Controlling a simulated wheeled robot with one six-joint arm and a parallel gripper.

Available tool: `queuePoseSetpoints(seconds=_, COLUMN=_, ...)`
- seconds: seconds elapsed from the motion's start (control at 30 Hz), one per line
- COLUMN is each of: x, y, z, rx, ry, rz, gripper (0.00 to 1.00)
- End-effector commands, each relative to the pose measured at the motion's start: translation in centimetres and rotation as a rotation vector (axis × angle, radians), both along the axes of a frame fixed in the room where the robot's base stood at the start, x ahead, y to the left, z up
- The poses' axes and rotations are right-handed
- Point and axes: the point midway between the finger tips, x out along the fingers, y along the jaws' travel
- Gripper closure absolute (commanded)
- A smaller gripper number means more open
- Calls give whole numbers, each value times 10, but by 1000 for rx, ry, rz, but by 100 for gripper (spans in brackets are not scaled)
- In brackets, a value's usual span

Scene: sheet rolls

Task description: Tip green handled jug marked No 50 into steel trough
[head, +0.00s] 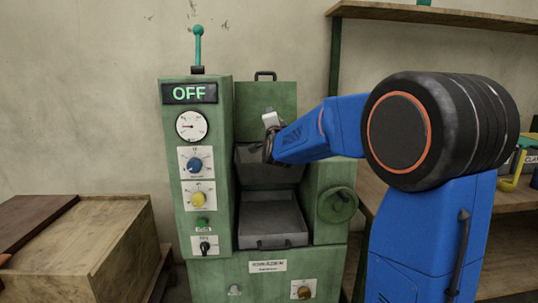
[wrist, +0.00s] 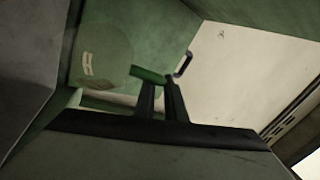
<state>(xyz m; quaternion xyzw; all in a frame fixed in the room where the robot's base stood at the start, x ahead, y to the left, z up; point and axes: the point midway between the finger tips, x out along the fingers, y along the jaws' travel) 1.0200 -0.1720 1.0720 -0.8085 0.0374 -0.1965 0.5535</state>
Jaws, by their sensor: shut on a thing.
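My gripper (head: 270,140) is over the green machine, above the dark opening behind the trough. In the wrist view its two dark fingers (wrist: 160,88) are close together at a short green handle (wrist: 148,75), which I take to be the jug's. A pale rounded shape with a small label (wrist: 87,64) shows beyond the fingers; I cannot tell whether it is the jug's body. A small pale piece (head: 270,118) shows by the gripper in the head view. The No 50 mark is not readable. The grey steel trough (head: 272,215) sits low in the machine's front and looks empty.
The green machine's panel (head: 190,93) reads OFF, with a gauge and knobs below and a lever (head: 198,45) on top. A handwheel (head: 338,205) is right of the trough. A wooden crate (head: 95,240) stands left; shelves (head: 440,14) are at right.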

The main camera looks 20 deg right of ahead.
Motion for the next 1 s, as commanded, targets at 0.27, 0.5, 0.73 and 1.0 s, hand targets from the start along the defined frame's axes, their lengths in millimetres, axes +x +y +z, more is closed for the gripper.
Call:
queuePoseSetpoints(seconds=0.27, x=0, y=0, z=0, rx=0, ry=-1, rz=0, gripper=100)
queuePoseSetpoints(seconds=0.5, x=0, y=0, z=5, rx=0, ry=-1, rz=-1, gripper=100)
queuePoseSetpoints(seconds=0.73, x=0, y=0, z=24, rx=0, ry=-2, rz=1, gripper=100)
queuePoseSetpoints(seconds=1.0, x=0, y=0, z=46, rx=0, ry=-2, rz=0, gripper=100)
